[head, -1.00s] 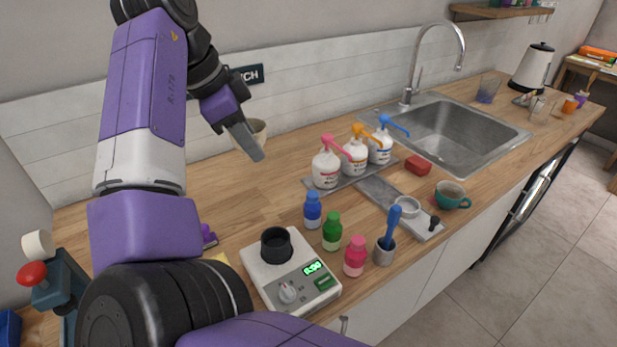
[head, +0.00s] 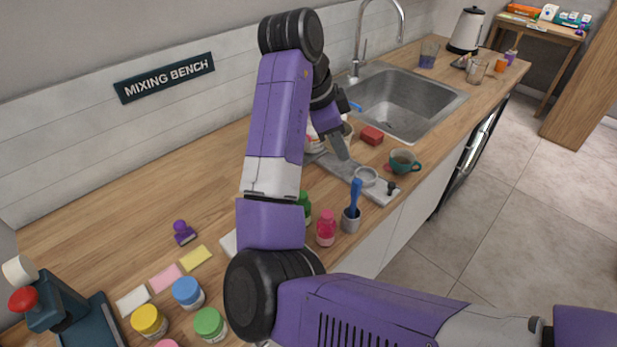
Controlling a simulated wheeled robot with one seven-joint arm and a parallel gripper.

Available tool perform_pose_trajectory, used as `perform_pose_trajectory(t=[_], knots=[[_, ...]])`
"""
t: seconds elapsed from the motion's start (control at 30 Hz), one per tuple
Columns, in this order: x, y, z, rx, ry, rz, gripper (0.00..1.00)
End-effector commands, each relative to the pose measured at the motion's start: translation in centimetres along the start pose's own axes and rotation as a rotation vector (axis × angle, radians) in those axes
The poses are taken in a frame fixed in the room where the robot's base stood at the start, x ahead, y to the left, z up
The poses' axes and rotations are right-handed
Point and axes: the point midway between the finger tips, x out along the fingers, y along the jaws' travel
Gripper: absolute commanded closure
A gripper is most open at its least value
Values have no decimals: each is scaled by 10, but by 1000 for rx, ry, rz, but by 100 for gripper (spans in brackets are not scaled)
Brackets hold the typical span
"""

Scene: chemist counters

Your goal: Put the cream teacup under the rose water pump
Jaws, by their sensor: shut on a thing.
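My gripper (head: 341,148) reaches down over the far side of the bench, near the tray (head: 330,161). It is shut on the cream teacup (head: 348,130), of which only a small pale part shows beside the fingers. The row of pump bottles is mostly hidden behind my arm. A white bottle body (head: 312,140) shows in part at the arm's right edge, and a blue pump spout (head: 355,106) shows beyond the gripper. The pink pump is hidden, and I cannot tell how the cup stands relative to it.
The sink (head: 400,105) lies beyond.

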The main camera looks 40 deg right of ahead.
Motion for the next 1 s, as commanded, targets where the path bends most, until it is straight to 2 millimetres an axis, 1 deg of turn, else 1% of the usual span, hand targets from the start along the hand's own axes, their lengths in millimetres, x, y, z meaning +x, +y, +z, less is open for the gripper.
perform_pose_trajectory(t=[0.07,0.17,0.27,0.4,0.5,0.7,0.93,1.0], knots=[[-1,2,-3,-5,-1,-5,100],[5,4,0,-22,-1,-10,100],[21,6,6,-28,0,-11,100],[51,11,18,-28,2,-10,100],[69,14,27,-29,-1,-11,100],[100,18,40,-28,-3,-12,100],[125,22,51,-27,-4,-12,100],[122,15,55,-26,-6,-14,100]])
